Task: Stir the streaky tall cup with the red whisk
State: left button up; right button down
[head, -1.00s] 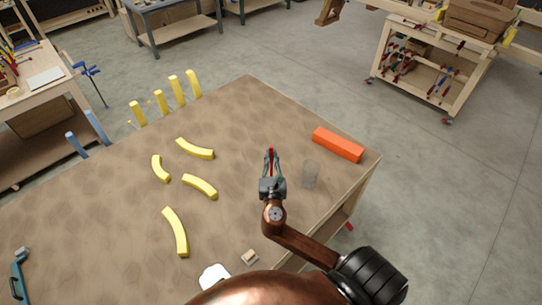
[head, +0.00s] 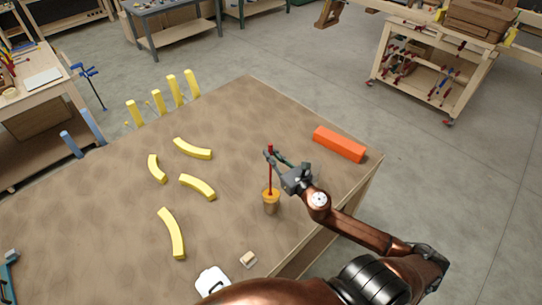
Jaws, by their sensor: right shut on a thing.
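My right gripper (head: 276,158), coming in from the right, is shut on the upper part of the red whisk (head: 269,176). The whisk stands about upright. A tall tan cup (head: 271,206) with an orange top stands on the table below the gripper. The whisk's lower end meets the cup's opening and seems to be inside it. The whisk's tip is hidden. Streaks on the cup are too small to make out. My left gripper is not in view.
An orange-red block (head: 340,144) lies near the table's right edge. Several curved yellow pieces (head: 171,233) lie to the left. A small beige block (head: 249,260) and a white item (head: 212,281) are near the front. The brown table's (head: 110,220) left part is mostly clear.

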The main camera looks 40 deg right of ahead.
aim_at(271, 144)
notch_tip(271, 144, up, 6)
jog(key=p, duration=0.5)
jog(key=shift+f, duration=0.25)
jog(key=shift+r, duration=0.8)
notch_tip(271, 144, up, 9)
dwell(0.8)
jog(key=shift+r, duration=1.95)
